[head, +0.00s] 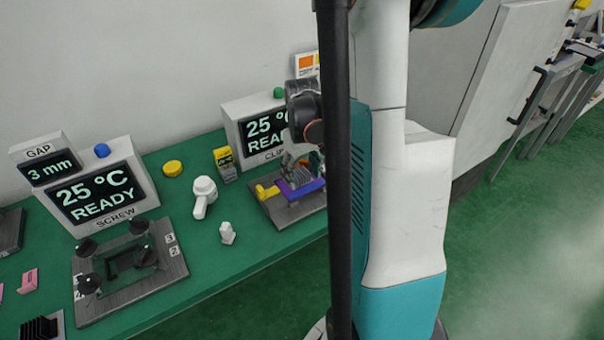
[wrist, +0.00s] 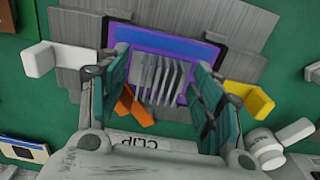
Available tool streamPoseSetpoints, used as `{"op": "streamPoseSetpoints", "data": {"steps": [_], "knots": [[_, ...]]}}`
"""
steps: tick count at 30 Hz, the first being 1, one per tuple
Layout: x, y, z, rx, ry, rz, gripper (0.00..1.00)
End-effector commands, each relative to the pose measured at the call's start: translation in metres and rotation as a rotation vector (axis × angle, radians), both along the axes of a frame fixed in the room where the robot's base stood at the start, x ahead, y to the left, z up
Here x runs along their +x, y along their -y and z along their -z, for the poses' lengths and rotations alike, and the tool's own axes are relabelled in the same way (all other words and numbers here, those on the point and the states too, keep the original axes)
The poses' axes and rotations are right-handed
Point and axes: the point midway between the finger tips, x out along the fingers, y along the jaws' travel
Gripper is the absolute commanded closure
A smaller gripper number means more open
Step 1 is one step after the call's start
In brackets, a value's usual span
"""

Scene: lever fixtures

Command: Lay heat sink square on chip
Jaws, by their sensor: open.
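A silver finned heat sink (wrist: 160,78) sits on the blue and purple frame (wrist: 180,47) of the CLIP fixture in the wrist view. My gripper (wrist: 162,64) is open, with one teal finger on each side of the fins and a visible gap on both sides. The chip cannot be made out; whatever lies under the heat sink is hidden. In the head view my gripper (head: 303,163) is low over the purple frame (head: 301,190), partly behind my own black column. From these views I cannot tell if the heat sink lies exactly square.
A white lever (wrist: 52,60), a yellow lever (wrist: 250,97) and an orange piece (wrist: 133,104) surround the frame. The CLIP display (head: 262,125) stands close behind. The SCREW fixture (head: 172,259), a white handled part (head: 204,192) and a yellow disc (head: 172,168) are to the left.

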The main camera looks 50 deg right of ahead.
Motion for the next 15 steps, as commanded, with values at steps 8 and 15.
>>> {"op": "streamPoseSetpoints", "data": {"steps": [8, 15], "knots": [[-0.001, 0.0, -0.046, 0.0, 0.0, 0.0, 0.41], [-0.001, 0.0, -0.09, 0.0, 0.0, 0.0, 0.41]]}}
